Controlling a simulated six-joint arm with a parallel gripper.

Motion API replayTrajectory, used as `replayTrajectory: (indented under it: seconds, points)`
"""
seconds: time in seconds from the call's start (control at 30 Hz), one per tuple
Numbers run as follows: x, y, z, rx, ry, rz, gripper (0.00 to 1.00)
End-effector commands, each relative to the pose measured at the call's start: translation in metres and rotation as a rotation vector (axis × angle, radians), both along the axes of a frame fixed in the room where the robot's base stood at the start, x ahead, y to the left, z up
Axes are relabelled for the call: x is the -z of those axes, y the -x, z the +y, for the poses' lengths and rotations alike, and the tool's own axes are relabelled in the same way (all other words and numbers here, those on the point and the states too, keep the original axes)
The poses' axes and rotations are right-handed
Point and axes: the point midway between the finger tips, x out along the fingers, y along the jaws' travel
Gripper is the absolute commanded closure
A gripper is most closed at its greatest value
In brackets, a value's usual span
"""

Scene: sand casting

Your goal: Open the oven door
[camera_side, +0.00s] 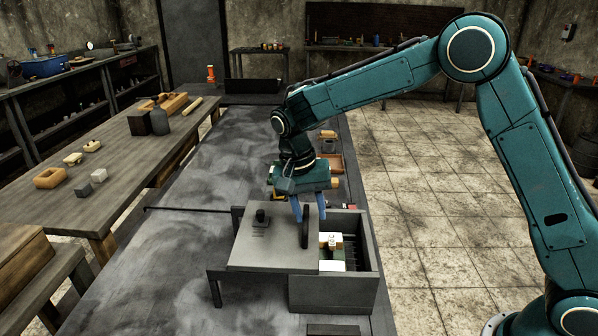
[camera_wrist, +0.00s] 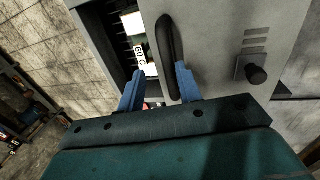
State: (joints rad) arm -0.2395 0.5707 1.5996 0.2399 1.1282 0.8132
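The oven (camera_side: 335,292) is a grey box on the dark bench. Its flat grey door (camera_side: 265,247) lies to the left, leaving the right part of the oven uncovered. A black upright handle (camera_side: 305,229) is near the door's right edge; it shows as a dark curved bar (camera_wrist: 169,42) in the wrist view. My gripper (camera_side: 309,212) is just above the handle with its blue fingers apart. In the wrist view, my gripper (camera_wrist: 159,72) has the handle's near end between the fingers, closer to the right one. I cannot tell whether they touch.
A black knob (camera_side: 262,217) stands on the door's left part. A white display (camera_wrist: 139,52) and a rack show inside the oven opening. Small wooden pieces (camera_side: 330,160) lie on the bench behind my gripper. The bench left of the oven is clear.

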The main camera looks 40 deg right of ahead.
Motion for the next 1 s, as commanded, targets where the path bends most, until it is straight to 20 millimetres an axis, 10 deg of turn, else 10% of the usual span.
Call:
replayTrajectory:
  seconds: [0.73, 1.0]
  points:
    - [-0.001, 0.066, -0.066, 0.002, 0.002, 0.001, 0.66]
    - [-0.033, 0.059, -0.059, -0.002, 0.002, -0.002, 0.66]
